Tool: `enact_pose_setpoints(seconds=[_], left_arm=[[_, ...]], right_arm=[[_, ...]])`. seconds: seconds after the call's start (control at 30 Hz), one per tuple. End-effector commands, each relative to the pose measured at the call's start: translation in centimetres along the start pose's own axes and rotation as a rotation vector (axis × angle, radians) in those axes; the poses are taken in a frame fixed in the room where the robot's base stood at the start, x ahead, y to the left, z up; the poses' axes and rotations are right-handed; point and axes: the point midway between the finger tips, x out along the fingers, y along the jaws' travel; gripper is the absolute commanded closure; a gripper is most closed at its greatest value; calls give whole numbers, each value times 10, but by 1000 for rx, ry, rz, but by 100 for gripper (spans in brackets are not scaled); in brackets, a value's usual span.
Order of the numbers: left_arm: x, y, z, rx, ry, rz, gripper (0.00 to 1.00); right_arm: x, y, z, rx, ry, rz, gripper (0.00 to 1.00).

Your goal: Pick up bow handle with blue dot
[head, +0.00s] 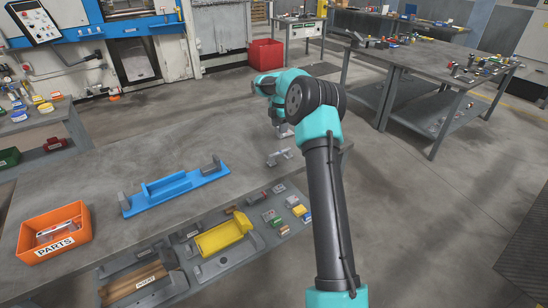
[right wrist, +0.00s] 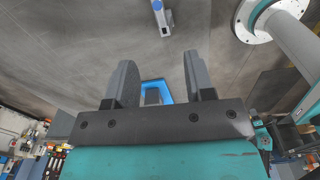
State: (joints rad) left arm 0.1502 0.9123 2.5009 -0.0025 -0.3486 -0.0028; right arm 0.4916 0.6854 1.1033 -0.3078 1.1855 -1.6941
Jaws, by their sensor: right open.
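My right gripper (head: 284,132) is low over the far right part of the workbench, and its arm hides part of it in the head view. In the right wrist view its two fingers (right wrist: 160,80) stand wide apart with nothing gripped. A small grey metal part (head: 278,157) lies on the bench just in front of the gripper. In the right wrist view a grey bar-like part (right wrist: 164,20) with a blue spot shows at the top edge, beyond the fingertips, probably the bow handle. I see no dot in the head view. My left gripper is not in view.
A blue fixture (head: 155,191) with grey end blocks stands mid-bench. An orange PARTS bin (head: 55,243) holding metal pieces sits at the left. A blue frame-like shape (right wrist: 152,84) shows between the fingers. A yellow bin (head: 222,238) is on the lower shelf.

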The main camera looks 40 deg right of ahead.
Motion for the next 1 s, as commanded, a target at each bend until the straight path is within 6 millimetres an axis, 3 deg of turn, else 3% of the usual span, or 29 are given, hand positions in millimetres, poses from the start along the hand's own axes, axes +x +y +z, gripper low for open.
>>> enact_pose_setpoints(seconds=[0.17,0.57,1.0], left_arm=[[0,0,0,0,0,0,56],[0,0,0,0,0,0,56],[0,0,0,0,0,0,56]], right_arm=[[-16,0,16,-85,-18,-18,51],[-12,0,16,-90,-18,-21,51],[55,-2,16,-89,-17,-22,51]])
